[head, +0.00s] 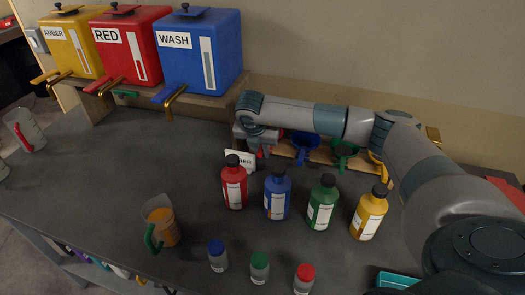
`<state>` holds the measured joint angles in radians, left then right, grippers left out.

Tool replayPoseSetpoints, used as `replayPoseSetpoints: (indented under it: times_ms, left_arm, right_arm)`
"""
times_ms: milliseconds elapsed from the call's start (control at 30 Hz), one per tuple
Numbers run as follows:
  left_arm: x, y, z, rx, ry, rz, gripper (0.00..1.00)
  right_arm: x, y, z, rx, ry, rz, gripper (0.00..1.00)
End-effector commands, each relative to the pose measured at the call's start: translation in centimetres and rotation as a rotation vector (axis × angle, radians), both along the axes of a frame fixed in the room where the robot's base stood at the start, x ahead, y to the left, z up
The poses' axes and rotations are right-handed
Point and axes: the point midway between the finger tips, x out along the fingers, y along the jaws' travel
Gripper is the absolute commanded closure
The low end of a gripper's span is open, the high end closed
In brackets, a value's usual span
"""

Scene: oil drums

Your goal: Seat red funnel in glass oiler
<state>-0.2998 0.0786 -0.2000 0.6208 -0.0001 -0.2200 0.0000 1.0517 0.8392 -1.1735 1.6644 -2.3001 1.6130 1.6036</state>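My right gripper (258,147) is at the back of the bench, in front of the wooden funnel rack, pointing down. A small red part, likely the red funnel (266,149), shows at its fingers. The gripper and wrist hide most of it, and I cannot tell whether the fingers are closed on it. I cannot make out a glass oiler for certain. A clear jug (160,222) with amber liquid and a green handle stands at the front left. My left gripper is out of view.
Blue (305,143), green (343,152) and yellow funnels sit along the rack (320,155). A small label card (240,160) and several capped bottles (277,198) stand before it. Small capped jars (259,267) stand in front. Three drums (200,60) are back left. The left-centre bench is clear.

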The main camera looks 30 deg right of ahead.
Motion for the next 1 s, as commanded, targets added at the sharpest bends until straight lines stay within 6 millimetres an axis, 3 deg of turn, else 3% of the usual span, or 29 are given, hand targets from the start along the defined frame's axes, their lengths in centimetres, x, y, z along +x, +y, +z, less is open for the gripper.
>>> replayPoseSetpoints:
  times_ms: [300, 667, 767, 1000]
  left_arm:
    - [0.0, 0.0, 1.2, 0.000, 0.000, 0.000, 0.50]
    - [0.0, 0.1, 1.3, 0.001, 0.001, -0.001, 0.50]
    - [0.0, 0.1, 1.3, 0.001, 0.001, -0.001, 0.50]
    - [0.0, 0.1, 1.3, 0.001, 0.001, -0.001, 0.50]
  right_arm:
    - [0.7, -0.9, -2.7, -0.001, 0.001, 0.001, 0.83]
    - [0.8, -1.0, -3.1, 0.000, 0.000, 0.001, 0.83]
    - [0.8, -1.0, -3.1, 0.000, 0.000, 0.001, 1.00]
    - [0.8, -1.0, -3.0, 0.000, 0.000, 0.000, 1.00]
